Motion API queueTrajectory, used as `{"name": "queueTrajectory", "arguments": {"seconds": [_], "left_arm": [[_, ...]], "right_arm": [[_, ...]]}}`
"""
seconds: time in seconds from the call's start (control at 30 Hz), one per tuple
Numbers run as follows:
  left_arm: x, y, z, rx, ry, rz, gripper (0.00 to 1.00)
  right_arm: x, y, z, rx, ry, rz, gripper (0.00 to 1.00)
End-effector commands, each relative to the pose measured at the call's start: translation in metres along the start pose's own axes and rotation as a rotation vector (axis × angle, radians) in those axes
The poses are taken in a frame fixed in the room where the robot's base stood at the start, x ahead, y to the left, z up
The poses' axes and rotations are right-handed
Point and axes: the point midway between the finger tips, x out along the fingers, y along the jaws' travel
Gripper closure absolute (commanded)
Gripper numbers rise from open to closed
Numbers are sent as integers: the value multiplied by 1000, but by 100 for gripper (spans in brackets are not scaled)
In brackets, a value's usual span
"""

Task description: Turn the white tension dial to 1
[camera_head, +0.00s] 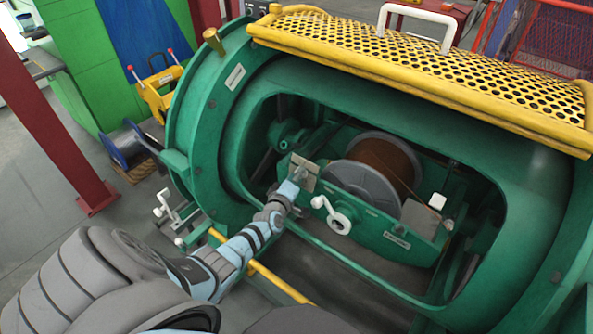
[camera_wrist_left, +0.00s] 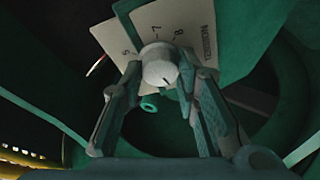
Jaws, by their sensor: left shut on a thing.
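The white tension dial (camera_wrist_left: 159,66) sits in front of a pale scale plate (camera_wrist_left: 198,28) in the left wrist view. My right gripper is not in view.
A white crank handle (camera_head: 338,219) is just right of my left gripper. A spool (camera_head: 366,184) of brown wire lies behind it. The green housing rim (camera_head: 330,258) surrounds the opening. A yellow perforated guard (camera_head: 420,65) is above, and a yellow rail (camera_head: 275,283) runs below my arm.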

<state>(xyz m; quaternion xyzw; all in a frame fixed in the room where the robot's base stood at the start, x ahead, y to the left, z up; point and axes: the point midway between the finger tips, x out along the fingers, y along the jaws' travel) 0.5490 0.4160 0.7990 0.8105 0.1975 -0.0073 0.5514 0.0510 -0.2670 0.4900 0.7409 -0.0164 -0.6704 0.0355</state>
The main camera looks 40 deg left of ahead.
Motion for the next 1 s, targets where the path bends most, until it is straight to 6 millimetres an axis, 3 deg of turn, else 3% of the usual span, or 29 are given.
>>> {"name": "queueTrajectory", "arguments": {"seconds": [0.17,0.2,0.33,0.77,0.87,1.0], "left_arm": [[0,-1,0,0,-1,-1,99],[0,-1,0,0,-1,-1,70],[0,-1,0,1,-1,-1,52],[-6,-1,0,0,1,1,52],[-19,-3,1,-2,-1,0,52],[-56,-12,6,0,-5,-1,52]], "right_arm": [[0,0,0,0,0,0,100],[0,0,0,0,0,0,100],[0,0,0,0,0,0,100],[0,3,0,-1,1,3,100],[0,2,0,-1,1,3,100],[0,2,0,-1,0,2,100]]}}
